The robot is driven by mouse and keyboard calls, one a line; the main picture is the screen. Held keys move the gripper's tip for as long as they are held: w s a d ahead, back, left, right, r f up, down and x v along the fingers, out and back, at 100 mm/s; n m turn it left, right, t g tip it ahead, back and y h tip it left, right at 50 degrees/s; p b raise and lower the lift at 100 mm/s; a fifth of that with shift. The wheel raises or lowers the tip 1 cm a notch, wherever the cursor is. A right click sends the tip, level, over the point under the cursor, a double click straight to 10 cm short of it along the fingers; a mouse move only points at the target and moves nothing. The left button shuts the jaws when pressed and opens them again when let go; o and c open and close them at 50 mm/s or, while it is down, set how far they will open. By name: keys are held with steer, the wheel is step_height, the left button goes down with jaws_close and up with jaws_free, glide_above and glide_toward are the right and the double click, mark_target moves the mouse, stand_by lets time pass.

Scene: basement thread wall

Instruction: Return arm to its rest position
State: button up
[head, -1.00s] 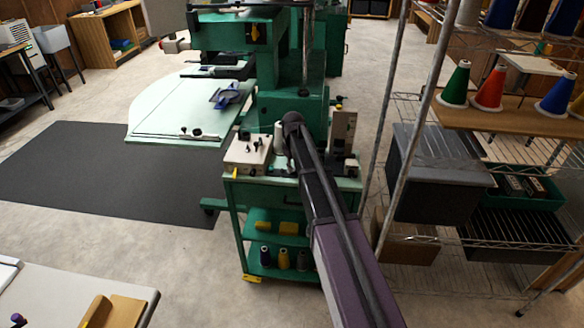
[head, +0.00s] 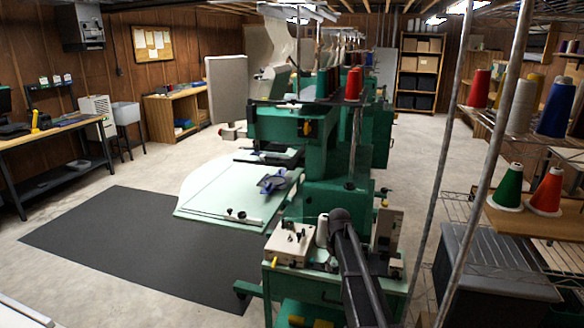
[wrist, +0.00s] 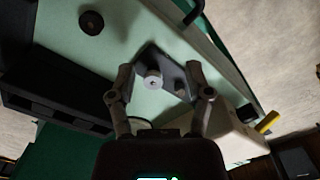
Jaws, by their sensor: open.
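My gripper (wrist: 160,88) shows in the wrist view with its two grey fingers spread apart and nothing gripped between them. Beyond the fingertips is a pale green surface (wrist: 135,52) with a dark plate (wrist: 165,66) bearing a white round piece (wrist: 152,82). The gap between fingers and plate is hard to judge. In the head view my dark arm reaches from the lower edge up to the green cart (head: 330,292), and my gripper is hidden there.
A green embroidery machine (head: 285,128) with a pale table (head: 215,195) stands behind the cart. A wire shelf with thread cones (head: 508,188) is close on the right, its posts near my arm. A dark mat (head: 130,245) and open floor lie left.

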steer(key=s+r+m+p, duration=0.2)
steer(key=s+r+p, duration=0.1)
steer(key=s, duration=1)
steer(key=s+r+m+p, duration=0.3)
steer(key=s+r, duration=0.1)
steer(key=s, duration=1)
steer(key=shift+s+a, duration=0.15)
steer(key=shift+s, duration=0.05)
